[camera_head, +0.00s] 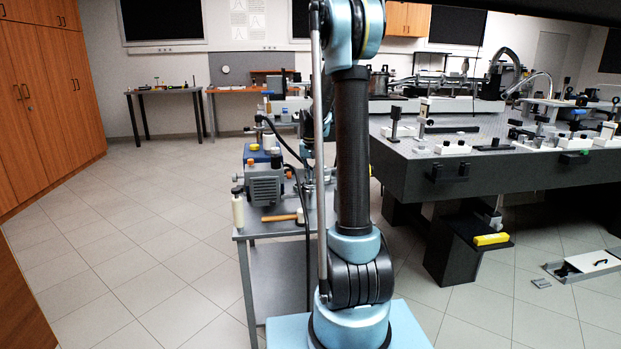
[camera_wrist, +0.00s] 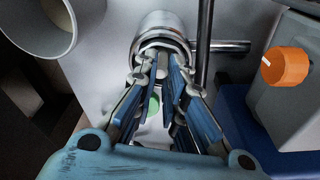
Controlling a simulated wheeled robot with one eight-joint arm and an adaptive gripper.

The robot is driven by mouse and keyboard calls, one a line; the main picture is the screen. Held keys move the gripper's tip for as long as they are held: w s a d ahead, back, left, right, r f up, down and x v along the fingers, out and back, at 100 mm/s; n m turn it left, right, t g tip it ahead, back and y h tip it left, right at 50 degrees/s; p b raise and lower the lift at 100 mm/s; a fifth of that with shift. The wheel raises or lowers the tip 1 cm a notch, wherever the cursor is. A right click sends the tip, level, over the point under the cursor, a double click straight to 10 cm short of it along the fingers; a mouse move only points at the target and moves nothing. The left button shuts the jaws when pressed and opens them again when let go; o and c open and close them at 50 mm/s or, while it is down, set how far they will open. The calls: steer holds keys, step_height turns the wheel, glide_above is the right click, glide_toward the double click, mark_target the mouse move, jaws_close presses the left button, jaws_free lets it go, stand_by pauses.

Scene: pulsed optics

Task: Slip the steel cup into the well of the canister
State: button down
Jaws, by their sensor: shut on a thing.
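In the wrist view, my gripper (camera_wrist: 160,68) is shut on a shiny steel cup (camera_wrist: 163,24) at the top middle. The cup's round rim lies between the fingertips, and the fingers hide part of it. A wide, light-grey cylinder with an open mouth (camera_wrist: 68,22) shows at the upper left, apart from the cup. It may be the canister, but I cannot tell for sure. In the head view, my own arm hides the gripper and the cup.
In the wrist view, a steel rod (camera_wrist: 235,47) lies right of the cup, near a grey device with an orange knob (camera_wrist: 285,67). In the head view, a grey pump (camera_head: 265,186) and white bottle (camera_head: 238,208) stand on the side table (camera_head: 272,231). Open floor lies left.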

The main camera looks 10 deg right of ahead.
steer(key=shift+s+r, duration=0.1)
steer(key=shift+r, duration=0.3)
steer(key=c, duration=2)
jaws_free()
steer(key=shift+w+f, duration=0.25)
steer(key=shift+f, duration=0.05)
steer(key=o, duration=0.4)
steer(key=shift+s+r, duration=0.1)
steer(key=shift+s, duration=0.05)
steer(key=shift+s+a+r, duration=0.1)
steer(key=shift+s+r, duration=0.15)
steer(key=shift+r, duration=2.4)
steer(key=shift+s+a+r, duration=0.1)
steer(key=shift+s+r, duration=0.15)
steer(key=shift+r, duration=2.35)
steer(key=shift+s+r, duration=0.25)
steer(key=shift+r, duration=2.4)
